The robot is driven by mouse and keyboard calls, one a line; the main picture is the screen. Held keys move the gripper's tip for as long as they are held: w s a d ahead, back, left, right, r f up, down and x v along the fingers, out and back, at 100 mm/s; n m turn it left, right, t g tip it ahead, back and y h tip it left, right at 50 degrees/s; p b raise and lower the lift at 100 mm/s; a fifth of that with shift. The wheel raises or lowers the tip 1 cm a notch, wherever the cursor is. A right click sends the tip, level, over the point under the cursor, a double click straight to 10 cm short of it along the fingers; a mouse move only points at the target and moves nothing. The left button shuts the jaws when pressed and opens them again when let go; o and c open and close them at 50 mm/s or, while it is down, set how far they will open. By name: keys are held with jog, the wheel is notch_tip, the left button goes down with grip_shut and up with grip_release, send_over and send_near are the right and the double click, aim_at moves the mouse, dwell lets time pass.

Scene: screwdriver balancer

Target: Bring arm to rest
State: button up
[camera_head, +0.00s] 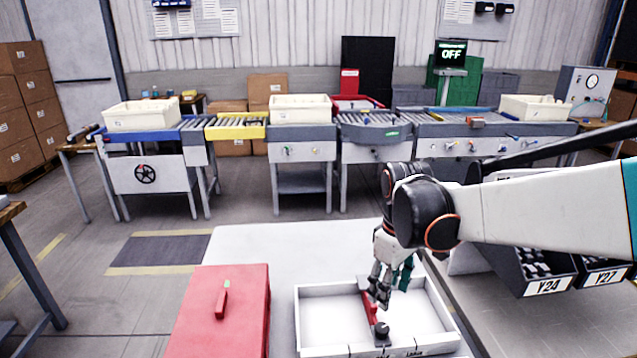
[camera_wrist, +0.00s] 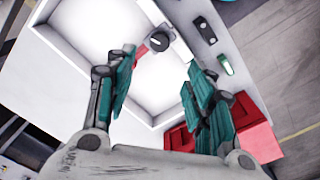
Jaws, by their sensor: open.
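My gripper (camera_head: 384,290) is above the white divided tray on the table in front of me. In the wrist view my gripper (camera_wrist: 158,75) has its two teal fingers spread apart, with nothing between them. The knob also shows in the wrist view (camera_wrist: 160,40), beyond the fingertips. Part of the divider is hidden behind my gripper. I cannot tell whether the fingers touch the tray.
A red box (camera_head: 220,315) with a handle stands left of the tray. Black bins (camera_head: 548,282) labelled Y24 and Y27 are at the right, below my arm. A conveyor line with cream crates (camera_head: 300,108) runs along the back. A screen (camera_head: 451,53) reads OFF. Open floor lies between.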

jog(key=s+r+m+t, duration=0.2)
jog(key=s+m+t, duration=0.1)
jog(key=s, duration=0.4)
jog(key=s+r+m+t, duration=0.3)
jog(key=s+m+t, duration=0.1)
jog(key=s, duration=0.3)
jog(key=shift+s, duration=0.4)
